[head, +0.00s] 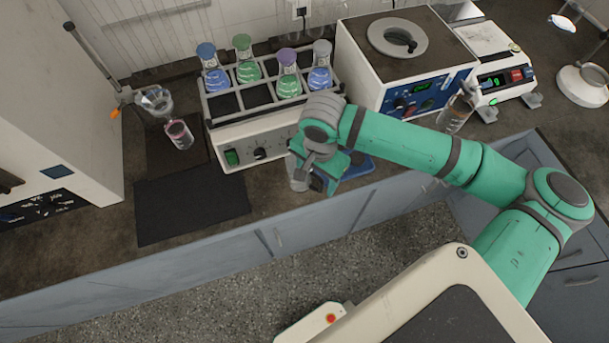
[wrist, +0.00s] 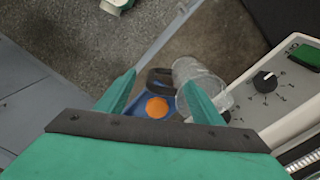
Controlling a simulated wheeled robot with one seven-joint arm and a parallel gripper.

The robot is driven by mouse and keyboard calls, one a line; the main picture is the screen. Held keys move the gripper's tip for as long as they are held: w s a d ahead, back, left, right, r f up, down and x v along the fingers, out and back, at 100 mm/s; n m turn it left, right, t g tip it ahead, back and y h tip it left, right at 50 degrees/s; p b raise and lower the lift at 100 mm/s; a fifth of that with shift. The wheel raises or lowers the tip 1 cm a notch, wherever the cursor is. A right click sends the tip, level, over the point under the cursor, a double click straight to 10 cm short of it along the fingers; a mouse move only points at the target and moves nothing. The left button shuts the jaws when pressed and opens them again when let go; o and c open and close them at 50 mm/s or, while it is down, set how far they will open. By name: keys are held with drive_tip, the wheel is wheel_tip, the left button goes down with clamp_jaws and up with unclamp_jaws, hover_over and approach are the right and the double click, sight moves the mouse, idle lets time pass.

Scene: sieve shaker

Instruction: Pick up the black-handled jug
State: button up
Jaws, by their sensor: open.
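The black-handled jug is a clear vessel (wrist: 200,78) with a black handle (wrist: 158,78) on its left side in the wrist view. In the head view the jug (head: 297,178) shows only in part at the counter's front, left of my gripper, which hides the rest. My gripper (head: 325,174) is open above the counter front. In the wrist view its two green fingers (wrist: 160,82) stand apart, with the handle between their tips in the picture and the jug's body behind the right finger. I cannot tell whether either finger touches the jug.
A blue pad (wrist: 140,108) with an orange disc (wrist: 157,107) lies below the handle. A white shaker (head: 265,145) holding several coloured flasks stands behind the jug. A black mat (head: 190,200) lies left, with a pink-banded beaker (head: 179,135) behind it. A white bath unit (head: 385,75) stands behind my arm.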

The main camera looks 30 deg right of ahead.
sight(315, 188)
drive_tip(key=shift+w+f, duration=0.15)
drive_tip(key=shift+f, duration=2.1)
clamp_jaws()
drive_tip(key=shift+r, duration=0.2)
